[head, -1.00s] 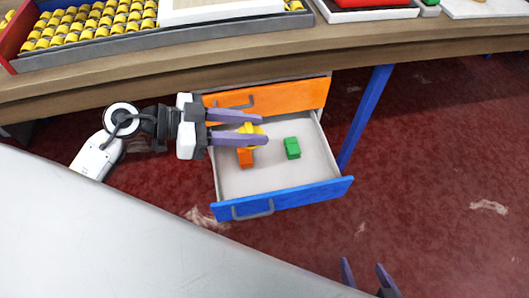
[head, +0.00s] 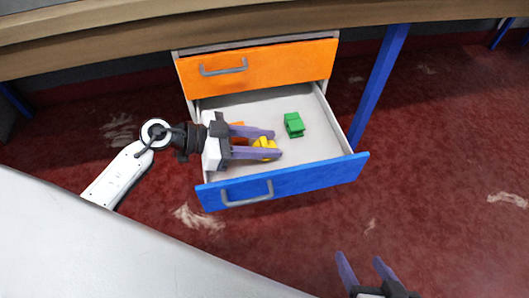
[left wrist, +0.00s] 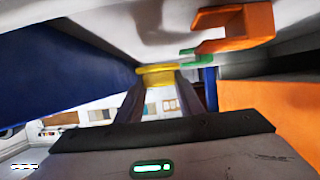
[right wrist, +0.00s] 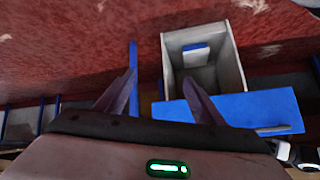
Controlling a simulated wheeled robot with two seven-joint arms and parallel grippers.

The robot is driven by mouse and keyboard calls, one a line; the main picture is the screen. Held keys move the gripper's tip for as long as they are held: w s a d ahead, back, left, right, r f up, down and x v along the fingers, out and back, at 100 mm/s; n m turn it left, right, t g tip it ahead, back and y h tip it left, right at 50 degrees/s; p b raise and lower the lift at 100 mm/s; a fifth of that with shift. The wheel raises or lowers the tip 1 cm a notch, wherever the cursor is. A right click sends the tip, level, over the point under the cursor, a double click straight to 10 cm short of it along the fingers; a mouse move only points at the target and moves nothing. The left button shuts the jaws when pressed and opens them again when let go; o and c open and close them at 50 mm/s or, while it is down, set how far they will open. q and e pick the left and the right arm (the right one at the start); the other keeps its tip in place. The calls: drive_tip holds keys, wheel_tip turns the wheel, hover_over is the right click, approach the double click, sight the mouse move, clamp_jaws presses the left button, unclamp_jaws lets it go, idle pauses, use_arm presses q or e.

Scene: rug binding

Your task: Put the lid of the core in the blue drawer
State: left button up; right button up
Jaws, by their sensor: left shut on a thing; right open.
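The blue drawer (head: 285,183) is pulled open below a shut orange drawer. My left gripper (head: 277,144) is inside the blue drawer's space, shut on a small yellow piece (head: 264,146), which I take for the lid. The left wrist view shows the yellow piece (left wrist: 157,75) between the fingertips, close to the pale drawer floor; whether it touches the floor I cannot tell. My right gripper (head: 360,260) is open and empty at the bottom of the head view, away from the drawer.
A green block (head: 294,125) lies on the drawer floor, right of the left fingers. An orange block (head: 237,127) lies behind them, partly hidden. The orange drawer front (head: 262,67) and table edge (head: 130,35) stand above. A blue table leg (head: 380,85) is at the right.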

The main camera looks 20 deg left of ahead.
use_arm(q)
wheel_tip(320, 180, down, 4)
drive_tip(key=shift+r+b, duration=0.25)
drive_tip(key=shift+b, duration=0.55)
use_arm(e)
drive_tip(key=shift+w+a+f+g, duration=0.25)
drive_tip(key=shift+a+f+g, duration=0.15)
drive_tip(key=shift+a+f, duration=0.2)
drive_tip(key=shift+d, duration=0.1)
use_arm(q)
drive_tip(key=o, duration=0.8)
drive_tip(key=shift+f, duration=0.1)
drive_tip(key=shift+s+r, duration=0.1)
drive_tip(key=shift+r, duration=0.1)
drive_tip(key=p+v, duration=0.3)
drive_tip(key=v, duration=0.9)
use_arm(e)
drive_tip(key=shift+s+d+r+t, duration=0.35)
drive_tip(key=shift+d+r, duration=0.15)
drive_tip(key=shift+r, duration=0.1)
drive_tip(key=shift+s+d+r+t, duration=0.2)
drive_tip(key=shift+d+r+t, duration=0.15)
drive_tip(key=shift+d+r, duration=0.15)
